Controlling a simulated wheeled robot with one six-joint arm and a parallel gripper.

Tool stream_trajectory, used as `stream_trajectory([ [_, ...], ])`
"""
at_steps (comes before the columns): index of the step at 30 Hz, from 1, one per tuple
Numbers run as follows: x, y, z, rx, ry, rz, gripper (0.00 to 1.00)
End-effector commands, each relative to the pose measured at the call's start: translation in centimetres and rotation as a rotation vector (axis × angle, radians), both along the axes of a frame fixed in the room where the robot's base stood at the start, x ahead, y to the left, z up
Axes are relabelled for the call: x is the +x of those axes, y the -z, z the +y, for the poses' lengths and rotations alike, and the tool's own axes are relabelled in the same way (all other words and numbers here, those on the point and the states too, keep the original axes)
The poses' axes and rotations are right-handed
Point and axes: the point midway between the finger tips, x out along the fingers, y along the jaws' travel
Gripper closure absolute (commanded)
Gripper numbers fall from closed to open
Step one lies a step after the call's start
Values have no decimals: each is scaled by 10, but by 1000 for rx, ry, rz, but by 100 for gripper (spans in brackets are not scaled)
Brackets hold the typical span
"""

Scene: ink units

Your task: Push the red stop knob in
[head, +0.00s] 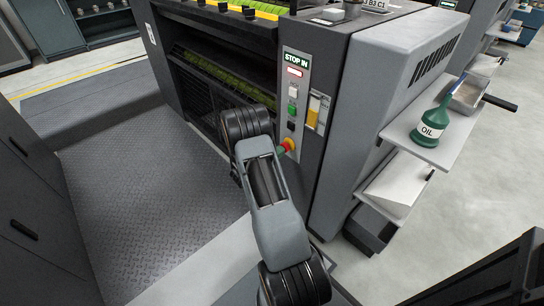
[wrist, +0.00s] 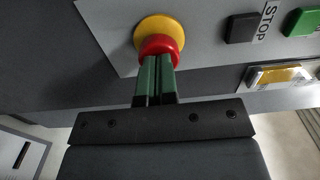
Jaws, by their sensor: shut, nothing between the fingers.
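The red stop knob (head: 290,144) sits on a yellow collar on the control panel of the grey machine in the head view. In the wrist view the red knob (wrist: 161,46) stands out in front of its yellow collar (wrist: 158,28). My gripper (wrist: 156,62) is shut, with its two green fingers side by side and nothing between them. Its fingertips are right at the knob's face, overlapping its lower part in the wrist view. I cannot tell whether they touch it. In the head view my arm hides part of the panel's lower left.
A side shelf (head: 400,136) holds a green oil can (head: 432,122) and a metal tray (head: 469,92). The tread-plate floor (head: 140,200) at left is clear.

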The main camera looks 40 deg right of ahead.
Motion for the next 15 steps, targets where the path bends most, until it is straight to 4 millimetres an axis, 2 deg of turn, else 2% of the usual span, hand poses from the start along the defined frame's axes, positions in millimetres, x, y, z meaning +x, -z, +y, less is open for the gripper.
stream_trajectory([
  [2,1,-3,2,-3,1,-7,100],
  [5,1,-4,16,-2,-3,-4,100],
  [15,0,-3,86,-2,-5,1,100],
])
